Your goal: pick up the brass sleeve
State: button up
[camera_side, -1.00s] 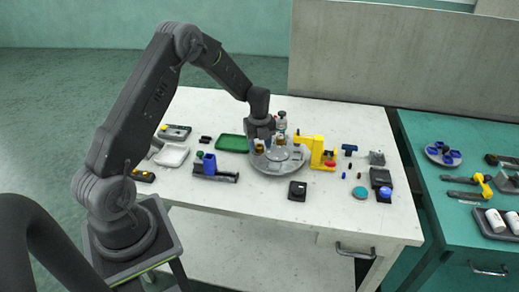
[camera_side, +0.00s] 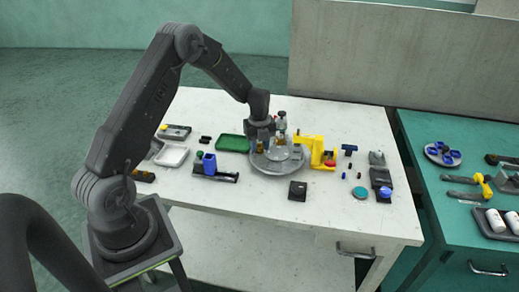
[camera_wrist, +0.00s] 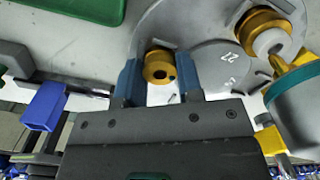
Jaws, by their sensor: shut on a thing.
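The brass sleeve (camera_wrist: 158,66) is a short gold cylinder with a dark central hole. In the wrist view it sits between the two blue-grey fingers of my gripper (camera_wrist: 159,74), which is shut on it. In the side view my gripper (camera_side: 260,141) is low over the left part of the round grey turntable (camera_side: 278,169), and the sleeve is mostly hidden by the fingers. I cannot tell whether the sleeve touches the turntable. A second brass piece (camera_wrist: 262,32) with a pale centre stands on the turntable to the right.
A yellow bracket (camera_side: 315,148) stands at the turntable's right edge. A bottle-like part (camera_side: 281,122) rises behind the turntable. A green tray (camera_side: 232,143) and a blue block (camera_side: 209,163) lie to the left.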

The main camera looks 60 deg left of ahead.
aim_at(259, 146)
jog(key=shift+r, duration=0.75)
dwell(0.5)
jog(key=shift+r, duration=2.15)
